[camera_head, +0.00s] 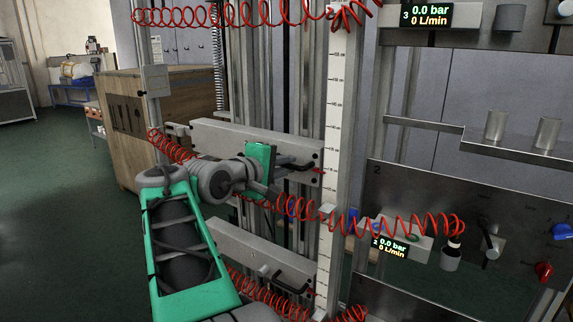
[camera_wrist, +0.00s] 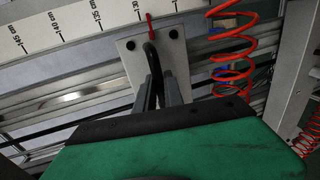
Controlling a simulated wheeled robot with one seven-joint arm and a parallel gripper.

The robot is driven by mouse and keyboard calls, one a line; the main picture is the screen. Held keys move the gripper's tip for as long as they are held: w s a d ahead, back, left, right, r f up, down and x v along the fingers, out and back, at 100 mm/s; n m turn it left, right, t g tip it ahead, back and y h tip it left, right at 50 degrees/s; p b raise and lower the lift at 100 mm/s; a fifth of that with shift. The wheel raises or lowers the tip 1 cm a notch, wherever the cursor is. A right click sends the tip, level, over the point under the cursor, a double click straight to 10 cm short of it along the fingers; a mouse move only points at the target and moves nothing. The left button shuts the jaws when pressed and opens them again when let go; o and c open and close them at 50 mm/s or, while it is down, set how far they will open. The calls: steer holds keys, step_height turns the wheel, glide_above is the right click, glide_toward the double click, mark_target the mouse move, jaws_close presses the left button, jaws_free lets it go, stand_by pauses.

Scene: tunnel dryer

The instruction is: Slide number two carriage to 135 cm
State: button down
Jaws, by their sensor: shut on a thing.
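A long grey carriage (camera_head: 240,142) sits on vertical rails in the middle of the head view. It has a black handle (camera_head: 297,163) and a red pointer at its right end, beside a white vertical scale (camera_head: 338,110). I see no number on the carriage itself. My gripper (camera_head: 278,178) is at this handle, partly hidden by its green body. In the wrist view, my gripper's fingers (camera_wrist: 161,95) are shut around the black handle (camera_wrist: 151,58) on the carriage's end plate (camera_wrist: 131,70).
Another carriage (camera_head: 250,255) with a black handle is below. Red coiled hoses (camera_head: 390,228) stretch across to a panel (camera_head: 470,200) marked 2. Its display (camera_head: 390,246) reads 0.0 bar. A grey shelf (camera_head: 510,152) juts out at right. Floor (camera_head: 60,190) is clear at left.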

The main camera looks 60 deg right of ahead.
step_height(320, 180, up, 7)
steer(key=p, duration=0.4)
steer(key=shift+f+p, duration=0.15)
steer(key=shift+p, duration=0.2)
steer(key=shift+f, duration=0.2)
steer(key=c, duration=1.5)
jaws_free()
steer(key=shift+f, duration=0.15)
steer(key=shift+o, duration=0.2)
steer(key=shift+a, duration=0.1)
steer(key=b+v, duration=0.1)
steer(key=v, duration=0.6)
steer(key=shift+a+b, duration=0.3)
steer(key=shift+b, duration=0.1)
